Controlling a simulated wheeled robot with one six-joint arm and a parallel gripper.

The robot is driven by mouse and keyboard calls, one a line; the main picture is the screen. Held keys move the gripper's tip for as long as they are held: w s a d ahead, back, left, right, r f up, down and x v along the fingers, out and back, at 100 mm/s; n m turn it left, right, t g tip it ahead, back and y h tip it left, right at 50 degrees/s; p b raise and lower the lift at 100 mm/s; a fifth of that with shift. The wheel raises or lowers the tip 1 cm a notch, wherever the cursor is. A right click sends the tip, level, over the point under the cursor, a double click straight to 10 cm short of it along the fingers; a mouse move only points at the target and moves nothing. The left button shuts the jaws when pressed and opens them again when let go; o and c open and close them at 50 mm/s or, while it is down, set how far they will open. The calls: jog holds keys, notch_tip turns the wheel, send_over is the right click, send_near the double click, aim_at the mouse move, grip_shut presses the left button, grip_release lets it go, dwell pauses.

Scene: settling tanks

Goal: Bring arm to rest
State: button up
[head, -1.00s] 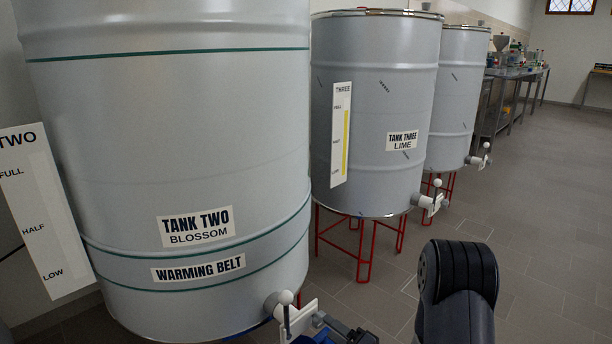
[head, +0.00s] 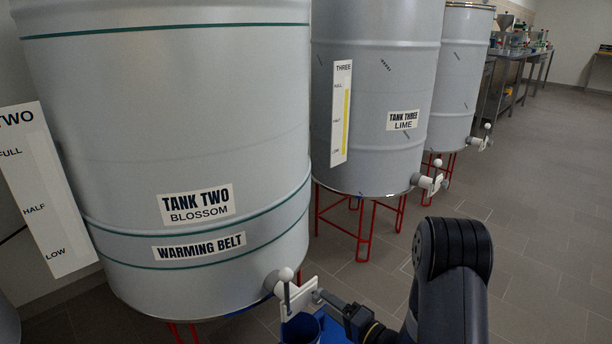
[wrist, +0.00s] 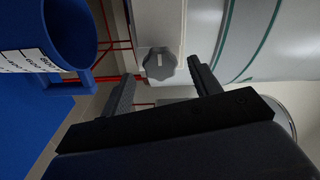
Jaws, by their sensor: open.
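My gripper (wrist: 160,88) is open and empty in the wrist view, its two dark fingers apart. A grey knob (wrist: 160,63) on a pale plate shows just beyond and between the fingertips; I cannot tell whether they touch it. In the head view my gripper (head: 328,297) is beside the white valve (head: 292,294) low on tank two (head: 185,110), a large grey drum labelled "TANK TWO BLOSSOM". The jaws are small there and partly hidden by my wrist.
A blue container (wrist: 68,35) with a white label stands close by on a blue surface (wrist: 40,125). It also shows under the valve in the head view (head: 300,330). Tank three (head: 375,100) stands behind on red legs. The floor at right (head: 545,230) is clear.

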jog(key=m+p, duration=0.6)
jog(key=w+a+m+p, duration=0.1)
jog(key=m+p, duration=0.5)
jog(key=a+m+p, duration=0.1)
jog(key=m+p, duration=0.5)
jog(key=shift+w, duration=0.4)
dwell(0.5)
